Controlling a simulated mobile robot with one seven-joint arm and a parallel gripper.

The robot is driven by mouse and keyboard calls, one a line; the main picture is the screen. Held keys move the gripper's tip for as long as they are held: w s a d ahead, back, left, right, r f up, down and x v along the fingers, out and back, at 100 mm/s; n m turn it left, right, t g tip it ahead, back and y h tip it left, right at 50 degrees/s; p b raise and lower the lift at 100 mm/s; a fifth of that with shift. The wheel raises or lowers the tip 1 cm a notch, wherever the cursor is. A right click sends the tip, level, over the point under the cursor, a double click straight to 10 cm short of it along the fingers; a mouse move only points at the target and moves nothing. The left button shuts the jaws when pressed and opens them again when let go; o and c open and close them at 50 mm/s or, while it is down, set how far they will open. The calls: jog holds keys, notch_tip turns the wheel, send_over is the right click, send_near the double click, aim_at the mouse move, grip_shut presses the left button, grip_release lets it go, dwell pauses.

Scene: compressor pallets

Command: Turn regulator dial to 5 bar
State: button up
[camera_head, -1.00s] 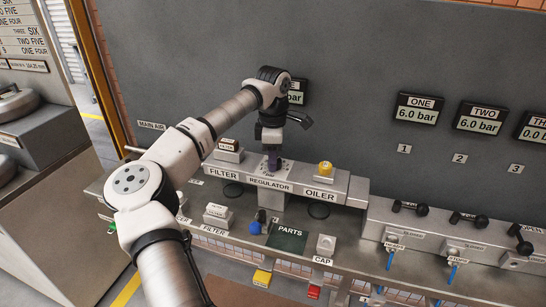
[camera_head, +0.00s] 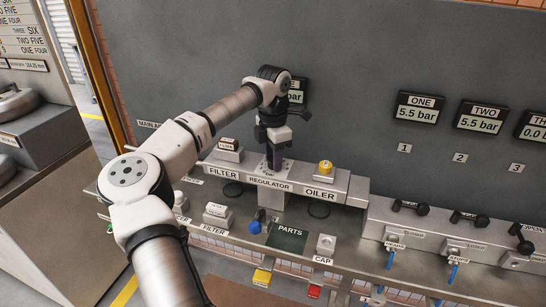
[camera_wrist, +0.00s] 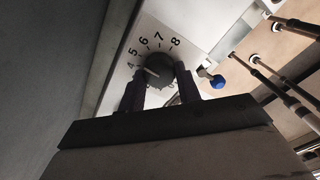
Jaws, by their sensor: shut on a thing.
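The regulator dial (camera_wrist: 158,66) is a dark round knob on a white scale plate marked 4 to 8 in the wrist view. Its white pointer line aims to the left, roughly between 4 and 5. My gripper (camera_wrist: 160,80) is shut on the dial, one finger on each side. In the head view my gripper (camera_head: 275,166) points down at the regulator block (camera_head: 270,184) and hides the dial. Display ONE (camera_head: 419,108) and display TWO (camera_head: 480,118) each read 5.5 bar. The display behind my arm (camera_head: 298,97) is mostly hidden; only "bar" shows.
The filter block (camera_head: 228,150) stands left of the regulator and the oiler with its yellow knob (camera_head: 326,167) stands right. A blue-ended part (camera_head: 256,226) and the green PARTS mat (camera_head: 288,240) lie in front. Black valve handles (camera_head: 410,207) line the right.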

dwell(0.4)
jog(key=o, duration=1)
jog(key=shift+c, duration=0.2)
jog(key=shift+r, duration=0.1)
notch_tip(320, 180, up, 14)
jog(key=b, duration=0.1)
